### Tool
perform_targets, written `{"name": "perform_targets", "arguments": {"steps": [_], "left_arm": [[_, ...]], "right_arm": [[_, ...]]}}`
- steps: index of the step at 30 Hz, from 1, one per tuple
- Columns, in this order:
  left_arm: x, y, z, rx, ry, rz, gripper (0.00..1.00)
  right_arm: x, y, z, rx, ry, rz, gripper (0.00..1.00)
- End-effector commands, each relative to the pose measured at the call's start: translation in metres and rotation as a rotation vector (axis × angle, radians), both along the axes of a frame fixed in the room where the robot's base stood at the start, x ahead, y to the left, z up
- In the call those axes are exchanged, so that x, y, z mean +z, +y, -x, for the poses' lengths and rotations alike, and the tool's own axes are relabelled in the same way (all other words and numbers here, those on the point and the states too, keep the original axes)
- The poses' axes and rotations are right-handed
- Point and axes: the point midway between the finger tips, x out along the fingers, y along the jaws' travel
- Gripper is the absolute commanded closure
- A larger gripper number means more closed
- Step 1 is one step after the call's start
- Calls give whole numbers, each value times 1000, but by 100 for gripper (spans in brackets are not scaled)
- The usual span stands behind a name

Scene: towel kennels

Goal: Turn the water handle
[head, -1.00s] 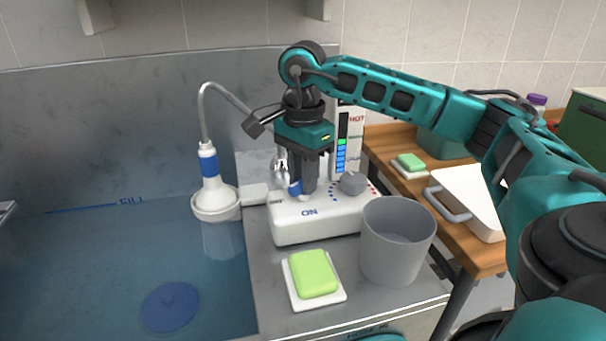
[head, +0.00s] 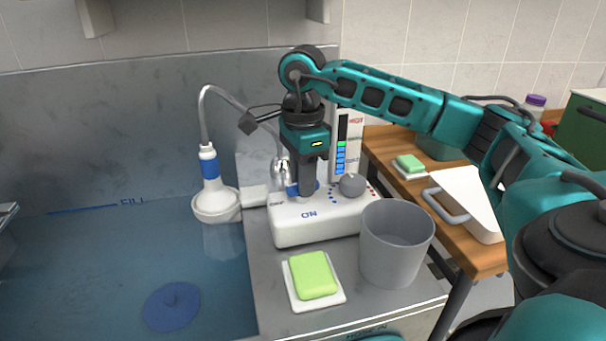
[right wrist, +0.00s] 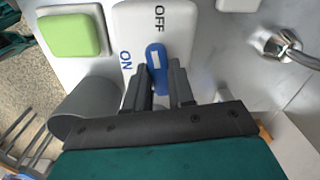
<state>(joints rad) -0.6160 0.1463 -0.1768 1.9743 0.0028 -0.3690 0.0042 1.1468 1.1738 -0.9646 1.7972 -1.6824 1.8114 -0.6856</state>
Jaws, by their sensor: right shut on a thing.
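The water handle (right wrist: 157,57) is a blue lever with a white stripe on a white control box (head: 285,234). The right wrist view shows it between the two fingers of my right gripper (right wrist: 168,82), its rounded end pointing mostly toward the OFF label and slightly to the ON side. My right gripper also shows in the head view (head: 306,192), upright over the box and shut on the handle. There the fingers hide most of the lever, with blue showing on both sides. My left gripper cannot be made out.
A grey knob (head: 352,185) sits just right of the handle. A grey bucket (head: 396,250) and green soap (head: 313,274) on a white dish stand in front. A shower head (head: 215,203) with a hose is at left, above the water-filled tub (head: 90,270).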

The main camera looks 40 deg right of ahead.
Motion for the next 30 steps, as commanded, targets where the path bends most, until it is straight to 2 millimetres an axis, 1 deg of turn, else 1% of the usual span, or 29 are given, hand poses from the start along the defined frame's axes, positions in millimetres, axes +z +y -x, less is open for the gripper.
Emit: {"name": "perform_targets", "arguments": {"steps": [3, 10, 16, 26, 27, 30], "left_arm": [[2, 1, 0, 2, -2, -2, 22], [-2, 3, 3, 4, 8, -6, 22], [-3, 4, 4, 6, 11, -8, 22], [-1, 4, 3, 7, 9, -6, 22], [-1, 4, 3, 7, 8, -6, 22], [0, 3, 3, 7, 6, -5, 22]], "right_arm": [[1, 0, 0, -69, 0, -1, 100], [1, 0, 0, -162, -1, -1, 100], [1, 0, 0, -194, -2, 0, 100], [1, 0, 0, -198, -2, 0, 100], [1, 0, 0, -198, -2, 0, 76], [1, 0, 0, -197, -2, 0, 66]]}}
